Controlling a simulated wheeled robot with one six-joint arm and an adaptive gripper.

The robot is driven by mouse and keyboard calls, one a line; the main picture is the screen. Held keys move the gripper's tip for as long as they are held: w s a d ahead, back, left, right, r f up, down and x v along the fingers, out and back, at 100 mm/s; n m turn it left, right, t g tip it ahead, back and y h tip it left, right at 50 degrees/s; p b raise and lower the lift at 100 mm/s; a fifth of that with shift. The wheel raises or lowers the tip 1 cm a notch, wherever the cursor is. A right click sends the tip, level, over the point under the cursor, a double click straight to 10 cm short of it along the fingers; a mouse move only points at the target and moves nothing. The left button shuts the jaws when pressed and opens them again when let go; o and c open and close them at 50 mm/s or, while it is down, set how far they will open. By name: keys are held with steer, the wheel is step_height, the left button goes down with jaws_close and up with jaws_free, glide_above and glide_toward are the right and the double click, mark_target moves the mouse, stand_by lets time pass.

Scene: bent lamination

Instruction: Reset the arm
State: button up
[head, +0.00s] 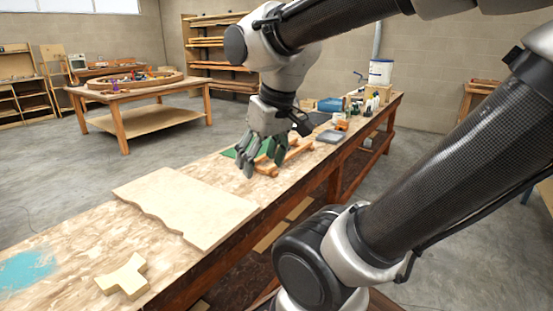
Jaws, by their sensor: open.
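My gripper (250,160) is open and points down over the long workbench (75,230), held by my arm from the upper right. It is just left of an orange-brown wooden clamp-like piece (285,158). Its fingers overlap a green item (232,153) in the picture. I cannot tell whether the fingertips touch the bench or these pieces. Nothing shows between the fingers.
A pale wavy-edged board (185,205) and a small pale wooden piece (124,277) lie on the near bench. Tools, a blue item (330,104) and a white bucket (380,71) crowd its far end. A separate table (130,98) stands back left.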

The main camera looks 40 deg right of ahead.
steer(key=shift+s+d+r, duration=0.1)
steer(key=shift+s+d, duration=0.4)
steer(key=shift+s, duration=0.25)
steer(key=shift+s+d, duration=0.5)
steer(key=shift+s, duration=0.2)
